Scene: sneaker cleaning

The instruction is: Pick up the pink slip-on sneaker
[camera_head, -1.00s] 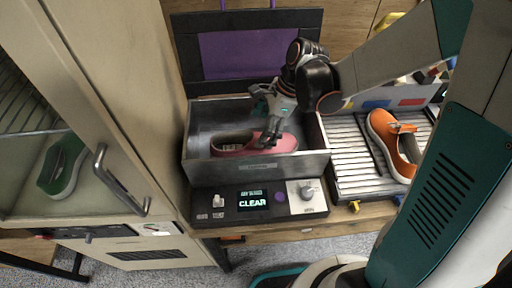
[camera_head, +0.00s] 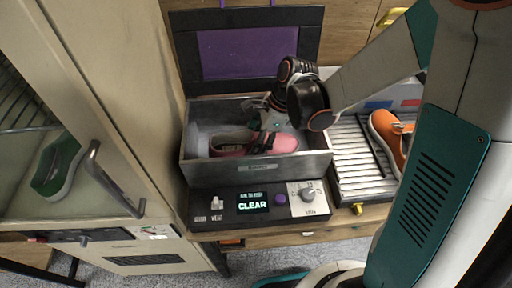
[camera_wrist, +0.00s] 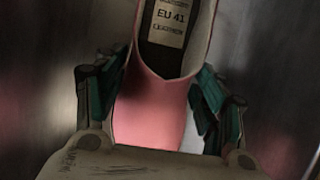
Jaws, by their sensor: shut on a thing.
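The pink slip-on sneaker (camera_head: 284,143) lies in the metal box with the raised lid. Its toe points right and its opening faces up. My gripper (camera_head: 268,134) reaches down into the box from above, with its fingers around the middle of the shoe. In the wrist view the pink shoe (camera_wrist: 150,112) sits between the two dark green fingers of my gripper (camera_wrist: 152,100), and an insole label reads "EU 41". The fingers are shut on the shoe's sides. The shoe's underside is hidden, so I cannot tell whether it touches the box floor.
The metal box (camera_head: 200,172) has close walls around the shoe and a purple-lined lid (camera_head: 245,52) behind. A control panel (camera_head: 255,204) reading "CLEAR" is in front. An orange shoe (camera_head: 388,135) rests on a slatted rack (camera_head: 352,150) at right. A cabinet holding a green shoe (camera_head: 56,165) stands left.

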